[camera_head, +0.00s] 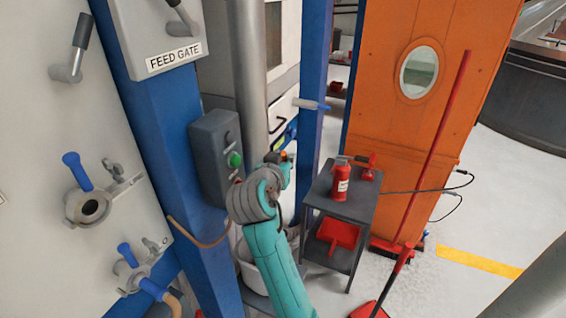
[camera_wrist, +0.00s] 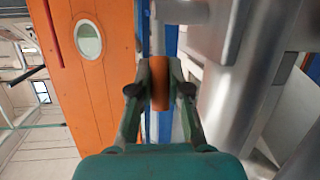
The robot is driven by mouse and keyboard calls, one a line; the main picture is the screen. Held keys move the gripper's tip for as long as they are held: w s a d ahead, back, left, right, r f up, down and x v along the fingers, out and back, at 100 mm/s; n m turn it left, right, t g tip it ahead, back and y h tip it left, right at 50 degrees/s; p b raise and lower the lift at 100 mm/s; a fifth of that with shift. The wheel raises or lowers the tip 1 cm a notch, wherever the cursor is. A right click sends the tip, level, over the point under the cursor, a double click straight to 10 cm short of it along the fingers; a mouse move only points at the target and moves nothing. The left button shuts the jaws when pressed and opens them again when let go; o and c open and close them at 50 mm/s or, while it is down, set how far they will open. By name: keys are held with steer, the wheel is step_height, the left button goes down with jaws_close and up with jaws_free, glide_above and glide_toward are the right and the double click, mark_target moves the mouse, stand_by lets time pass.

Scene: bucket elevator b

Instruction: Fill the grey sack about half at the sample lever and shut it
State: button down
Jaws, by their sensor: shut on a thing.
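My gripper (camera_wrist: 159,88) is shut on an upright, rounded orange-brown piece (camera_wrist: 159,72) in the wrist view. What this piece belongs to cannot be told. I cannot make out the grey sack in either view. No label marks a sample lever. A blue-handled lever (camera_head: 311,104) sticks out by the far blue post. Other blue-handled levers (camera_head: 77,171) sit on the left panel, one beside a round open spout (camera_head: 90,208).
A grey control box with a green button (camera_head: 235,159) stands close left of my arm. A pale bucket (camera_head: 262,272) is partly behind my arm. A dark cart (camera_head: 346,200) with a red extinguisher (camera_head: 341,181) stands right, before an orange door (camera_head: 425,120).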

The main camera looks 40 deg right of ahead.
steer(key=c, duration=1.1)
jaws_free()
steer(key=v, duration=1.2)
steer(key=shift+w, duration=0.1)
